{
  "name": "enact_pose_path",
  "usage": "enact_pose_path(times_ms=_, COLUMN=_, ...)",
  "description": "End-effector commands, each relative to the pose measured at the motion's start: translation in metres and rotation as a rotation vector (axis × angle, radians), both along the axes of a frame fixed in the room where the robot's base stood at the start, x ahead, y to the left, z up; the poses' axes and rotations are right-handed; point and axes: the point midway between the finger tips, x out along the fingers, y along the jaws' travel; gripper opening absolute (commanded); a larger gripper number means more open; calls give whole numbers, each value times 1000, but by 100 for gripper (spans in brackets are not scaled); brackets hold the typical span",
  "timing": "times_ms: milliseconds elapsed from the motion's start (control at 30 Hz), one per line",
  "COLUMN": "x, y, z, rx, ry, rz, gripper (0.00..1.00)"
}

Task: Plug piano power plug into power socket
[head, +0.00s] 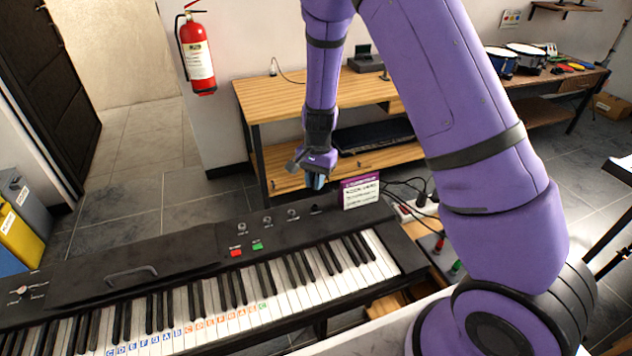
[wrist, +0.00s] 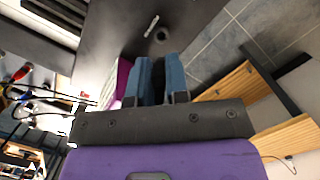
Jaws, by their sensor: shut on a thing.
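My gripper (head: 315,181) hangs over the far edge of the black piano (head: 190,245), left of the purple-and-white card. In the wrist view its two blue fingers (wrist: 160,82) are close together, shut on a small dark thing, which I take to be the piano power plug (wrist: 159,80). The fingers hide nearly all of it, and its cord cannot be made out. The power socket, a pale strip (head: 416,208), lies to the right behind the piano, with black plugs and cables on it. My gripper is apart from it.
The purple-and-white card (head: 361,191) stands between my gripper and the strip. A wooden shelf table (head: 270,103) stands behind. Grey tiled floor (head: 130,190) is open at left.

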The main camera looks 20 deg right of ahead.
Motion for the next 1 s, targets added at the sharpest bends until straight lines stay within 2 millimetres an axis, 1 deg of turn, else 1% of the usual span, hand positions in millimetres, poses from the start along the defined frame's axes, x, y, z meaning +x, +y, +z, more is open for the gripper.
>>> enact_pose_path(times_ms=600, x=0, y=0, z=-44, rx=0, ry=0, rz=0, gripper=0)
enact_pose_path(times_ms=800, x=0, y=0, z=-50, rx=-1, ry=-1, rz=0, gripper=0)
enact_pose_path(times_ms=1000, x=0, y=0, z=-51, rx=-1, ry=-1, rz=1, gripper=0)
